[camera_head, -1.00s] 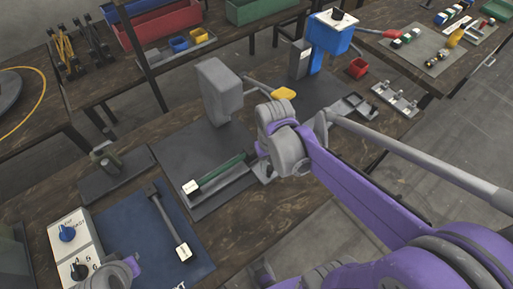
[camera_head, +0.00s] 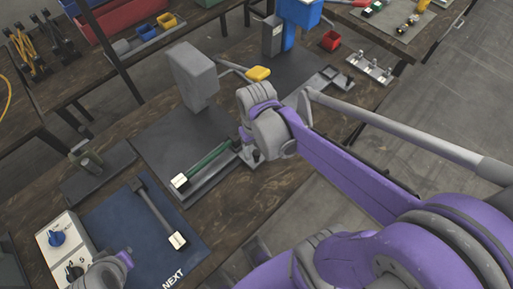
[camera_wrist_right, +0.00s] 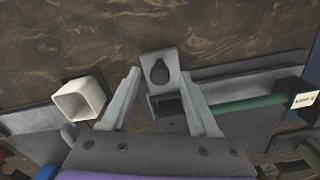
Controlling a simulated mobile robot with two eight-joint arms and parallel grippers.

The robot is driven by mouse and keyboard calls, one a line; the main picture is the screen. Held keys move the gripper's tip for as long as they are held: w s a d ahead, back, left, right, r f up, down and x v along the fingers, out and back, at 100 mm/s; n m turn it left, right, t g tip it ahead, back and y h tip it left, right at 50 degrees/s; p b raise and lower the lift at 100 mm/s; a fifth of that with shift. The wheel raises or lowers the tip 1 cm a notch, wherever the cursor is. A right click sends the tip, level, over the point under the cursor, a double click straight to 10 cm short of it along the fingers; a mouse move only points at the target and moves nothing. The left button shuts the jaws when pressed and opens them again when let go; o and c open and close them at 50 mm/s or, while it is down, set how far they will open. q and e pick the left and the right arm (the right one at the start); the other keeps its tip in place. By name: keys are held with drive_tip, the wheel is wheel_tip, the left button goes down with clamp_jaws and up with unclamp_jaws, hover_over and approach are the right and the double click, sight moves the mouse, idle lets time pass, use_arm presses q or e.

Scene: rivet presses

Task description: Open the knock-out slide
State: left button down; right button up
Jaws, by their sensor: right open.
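The knock-out slide seems to be the small grey block with a dark rounded knob (camera_wrist_right: 159,72) in the right wrist view. A dark opening lies just below the knob. In the head view it sits at the right end of the green bar (camera_head: 207,159), partly hidden by my wrist. My right gripper (camera_wrist_right: 160,78) is open, with one finger on each side of the block; I cannot tell whether they touch it. In the head view its fingertips are mostly hidden behind my wrist. Part of my left arm shows at the lower left, without its fingers.
A grey press head (camera_head: 193,73) stands behind the green bar, with a yellow-ended lever (camera_head: 258,73). A white switch box (camera_head: 62,247) and blue mat (camera_head: 128,236) lie at the left. A white hollow square piece (camera_wrist_right: 80,98) is left of my right gripper.

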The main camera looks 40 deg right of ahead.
wheel_tip(320, 180, up, 11)
drive_tip(key=p, duration=0.1)
drive_tip(key=shift+f, duration=0.2)
idle(0.5)
drive_tip(key=s+a+f+n+t, duration=0.1)
drive_tip(key=a+f+n+t, duration=0.1)
drive_tip(key=a+f+t, duration=0.3)
drive_tip(key=shift+s+a+f+n, duration=0.35)
drive_tip(key=shift+a+f, duration=0.6)
drive_tip(key=shift+a, duration=0.25)
idle(0.9)
